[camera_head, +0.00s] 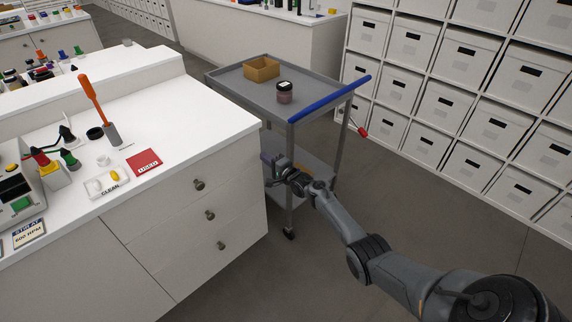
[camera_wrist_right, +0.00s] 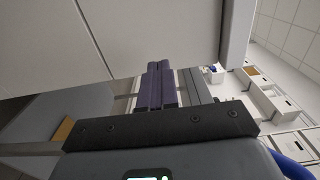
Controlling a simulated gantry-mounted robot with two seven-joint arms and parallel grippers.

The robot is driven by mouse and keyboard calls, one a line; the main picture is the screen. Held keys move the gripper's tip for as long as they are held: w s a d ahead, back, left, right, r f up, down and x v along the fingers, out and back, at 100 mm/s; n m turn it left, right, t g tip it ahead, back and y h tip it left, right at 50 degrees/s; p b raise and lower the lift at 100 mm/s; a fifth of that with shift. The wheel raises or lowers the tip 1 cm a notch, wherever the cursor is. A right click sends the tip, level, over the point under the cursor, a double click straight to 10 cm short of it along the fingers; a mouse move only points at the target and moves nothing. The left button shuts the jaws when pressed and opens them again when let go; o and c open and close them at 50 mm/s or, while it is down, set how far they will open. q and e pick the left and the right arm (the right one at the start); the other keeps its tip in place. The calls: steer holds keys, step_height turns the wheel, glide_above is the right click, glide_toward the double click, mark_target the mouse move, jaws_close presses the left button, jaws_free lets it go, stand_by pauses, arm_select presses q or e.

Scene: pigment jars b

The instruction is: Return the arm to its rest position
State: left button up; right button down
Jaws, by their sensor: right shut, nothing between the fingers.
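My right arm comes in from the bottom right in the head view. Its gripper (camera_head: 268,160) is beside the grey cart, below the level of the cart's top and near the right end of the white bench. In the right wrist view the gripper's two dark purplish fingers (camera_wrist_right: 158,86) lie together, shut with nothing between them. My left gripper does not show in either view.
The grey cart (camera_head: 240,85) carries a tan box (camera_head: 261,69) and a dark-lidded jar (camera_head: 284,93). The white bench (camera_head: 190,120) holds a red pad (camera_head: 144,161) and a CLEAN tray (camera_head: 104,185). Box shelves (camera_head: 470,100) stand at the right. Open floor lies between.

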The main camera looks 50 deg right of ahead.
steer(key=s+a+f+n+g+y+p, duration=0.1)
steer(key=s+a+f+p, duration=0.2)
steer(key=s, duration=0.5)
steer(key=s+a+f+g+p, duration=0.1)
steer(key=s+a+f+p, duration=0.15)
steer(key=s+f, duration=0.35)
steer(key=s+a+r+n+g+y+p, duration=0.1)
steer(key=s+a+n+g+y, duration=0.15)
steer(key=s+a+n, duration=0.75)
steer(key=s+a+r+g+y+p, duration=0.1)
steer(key=s+a+r+g, duration=0.2)
steer(key=a, duration=1.4)
steer(key=s+a+r+n+g+h, duration=0.1)
steer(key=s+a+r+n+g, duration=0.25)
steer(key=s+n, duration=0.3)
steer(key=s+a+r+n+g+h, duration=0.1)
steer(key=s+a+r+n+g, duration=0.15)
steer(key=s+r+n, duration=0.35)
step_height(320, 180, up, 37)
steer(key=m+p, duration=0.1)
steer(key=p, duration=3.6)
steer(key=shift+s+d+r+g+p, duration=0.2)
steer(key=shift+s+d+g+p, duration=0.15)
steer(key=shift+s, duration=0.05)
